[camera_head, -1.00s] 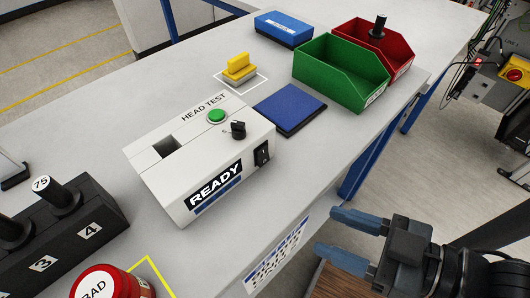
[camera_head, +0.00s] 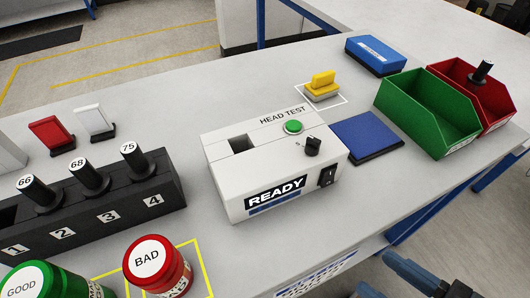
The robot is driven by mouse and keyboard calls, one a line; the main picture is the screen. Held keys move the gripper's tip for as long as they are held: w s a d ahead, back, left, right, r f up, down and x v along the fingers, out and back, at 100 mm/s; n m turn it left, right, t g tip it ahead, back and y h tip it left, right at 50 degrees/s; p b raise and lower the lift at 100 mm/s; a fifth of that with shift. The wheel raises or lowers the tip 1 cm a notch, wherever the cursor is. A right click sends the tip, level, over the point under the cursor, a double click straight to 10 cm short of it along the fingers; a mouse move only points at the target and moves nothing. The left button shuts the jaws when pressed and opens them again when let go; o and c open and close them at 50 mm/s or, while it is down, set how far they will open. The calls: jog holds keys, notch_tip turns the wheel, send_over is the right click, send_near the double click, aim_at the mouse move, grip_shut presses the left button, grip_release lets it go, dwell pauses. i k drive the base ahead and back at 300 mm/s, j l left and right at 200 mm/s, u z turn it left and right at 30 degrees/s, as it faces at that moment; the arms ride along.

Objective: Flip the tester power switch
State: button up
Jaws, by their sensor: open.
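The tester (camera_head: 225,180) is a white box marked HEAD TEST on top, with a READY display (camera_head: 275,192) on its front. Its power switch (camera_head: 327,176) is a black rocker at the right end of the front face. A green button (camera_head: 293,127) and a black knob (camera_head: 312,146) sit on its top, beside a square dark opening. My gripper (camera_head: 385,275) is at the bottom right edge, partly cut off, in front of the table and apart from the tester. Its blue fingers are spread and nothing shows between them.
A black rack (camera_head: 120,205) with numbered slots holds several black handles at left. GOOD and BAD jars (camera_head: 158,268) stand at the front left. A blue pad (camera_head: 367,137), a green bin (camera_head: 425,112) and a red bin (camera_head: 500,98) lie right of the tester.

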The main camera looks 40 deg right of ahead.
aim_at(327, 178)
jog(key=k+j, duration=0.8)
jog(key=k+j+u, duration=0.05)
jog(key=j, duration=0.05)
